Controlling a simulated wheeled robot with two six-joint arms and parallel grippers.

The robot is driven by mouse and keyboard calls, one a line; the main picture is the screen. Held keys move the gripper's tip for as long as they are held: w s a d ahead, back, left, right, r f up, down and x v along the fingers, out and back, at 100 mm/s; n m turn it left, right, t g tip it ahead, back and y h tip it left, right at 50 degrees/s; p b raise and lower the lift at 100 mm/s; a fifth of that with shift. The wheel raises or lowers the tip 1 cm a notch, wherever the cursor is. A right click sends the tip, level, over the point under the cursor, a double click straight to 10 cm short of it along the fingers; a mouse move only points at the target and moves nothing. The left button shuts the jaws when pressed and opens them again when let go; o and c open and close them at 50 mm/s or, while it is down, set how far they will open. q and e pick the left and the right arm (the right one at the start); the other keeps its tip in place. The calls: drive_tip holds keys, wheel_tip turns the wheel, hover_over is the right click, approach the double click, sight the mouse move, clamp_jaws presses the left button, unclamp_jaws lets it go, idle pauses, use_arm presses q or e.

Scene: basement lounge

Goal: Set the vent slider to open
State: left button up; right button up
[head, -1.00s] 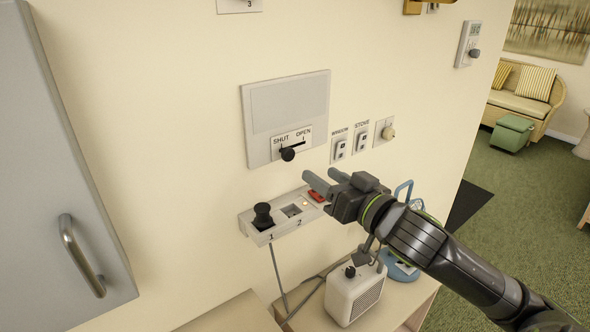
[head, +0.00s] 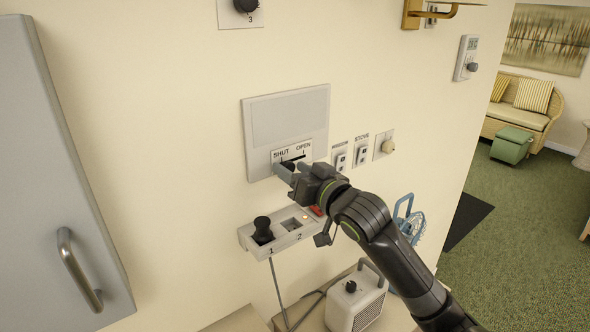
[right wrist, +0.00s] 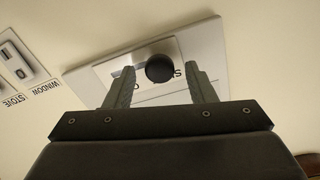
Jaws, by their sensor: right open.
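The vent panel (head: 288,118) is a pale grey plate on the wall, with a white slider plate (head: 304,148) marked SHUT and OPEN at its lower part. In the right wrist view the round black slider knob (right wrist: 159,68) sits by the SHUT end, with the slot running on toward OPEN. In the head view the knob is mostly hidden by my right gripper (head: 286,168). My right gripper is open; in the right wrist view its fingers (right wrist: 159,78) point at the panel, one on each side of the knob. I cannot tell whether they touch it. My left gripper is not in view.
Below the panel is a socket strip (head: 253,243) with a black plug (head: 263,229). WINDOW (head: 340,157) and STOVE (head: 361,153) switches are to the right. A grey cabinet door (head: 60,150) stands at the left. A small white box (head: 350,303) is below.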

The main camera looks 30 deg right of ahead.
sight(306, 154)
clamp_jaws()
drive_tip(key=shift+w+d+p, duration=0.15)
drive_tip(key=shift+d+p, duration=0.25)
drive_tip(key=shift+d, duration=0.65)
drive_tip(key=shift+w+d+p, duration=0.2)
drive_tip(key=shift+d+p, duration=0.25)
drive_tip(key=shift+d, duration=0.55)
drive_tip(key=shift+w+d+p, duration=0.15)
drive_tip(key=shift+d+p, duration=0.25)
drive_tip(key=shift+d, duration=0.65)
drive_tip(key=shift+a, duration=0.1)
drive_tip(key=shift+c, duration=1.8)
unclamp_jaws()
drive_tip(key=o, duration=0.4)
drive_tip(key=shift+d, duration=0.35)
drive_tip(key=shift+c, duration=0.2)
